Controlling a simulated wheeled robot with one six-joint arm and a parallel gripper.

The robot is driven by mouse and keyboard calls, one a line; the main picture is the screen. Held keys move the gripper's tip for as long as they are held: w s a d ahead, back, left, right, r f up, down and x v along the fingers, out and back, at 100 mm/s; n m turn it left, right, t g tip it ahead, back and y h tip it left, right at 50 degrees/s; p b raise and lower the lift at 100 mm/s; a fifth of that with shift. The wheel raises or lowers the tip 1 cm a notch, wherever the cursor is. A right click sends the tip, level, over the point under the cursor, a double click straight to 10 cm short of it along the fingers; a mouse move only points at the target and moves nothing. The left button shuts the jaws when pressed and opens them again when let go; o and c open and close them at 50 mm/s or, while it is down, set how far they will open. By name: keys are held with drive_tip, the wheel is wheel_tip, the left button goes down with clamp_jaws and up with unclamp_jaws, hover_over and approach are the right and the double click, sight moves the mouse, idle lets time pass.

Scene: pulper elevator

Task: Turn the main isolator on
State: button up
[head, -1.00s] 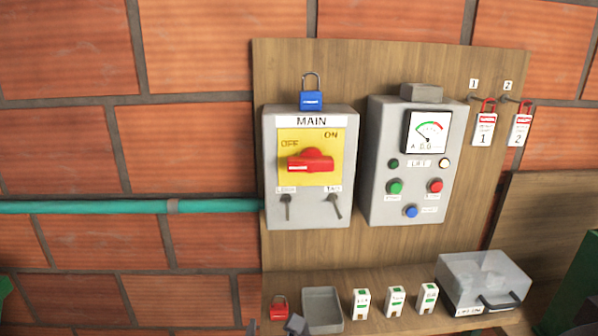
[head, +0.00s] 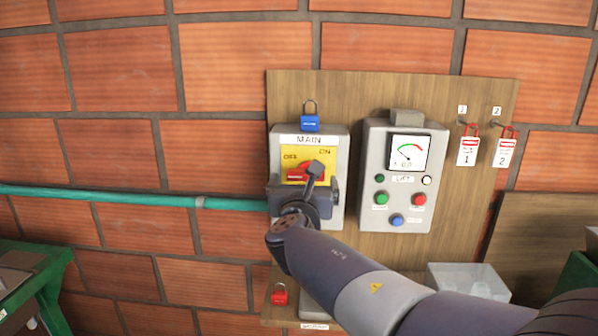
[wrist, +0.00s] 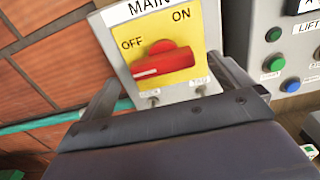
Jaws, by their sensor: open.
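The main isolator is a grey box (head: 335,140) on the wooden board, with a yellow plate (head: 327,155) marked OFF and ON. Its red handle (head: 298,174) lies nearly level, its white-marked end to the left on the OFF side; the wrist view shows the handle (wrist: 165,62) clearly. My gripper (head: 310,172) is in front of the box, its fingers apart. My arm hides the box's lower part in the head view.
A blue padlock (head: 310,122) is on top of the box. The lift panel (head: 372,160) with buttons and a meter is to the right.

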sight(305, 176)
drive_tip(key=shift+w+p, duration=0.5)
drive_tip(key=shift+w, duration=1.9)
drive_tip(key=shift+c, duration=0.2)
drive_tip(key=shift+d, duration=0.1)
drive_tip(key=c, duration=0.9)
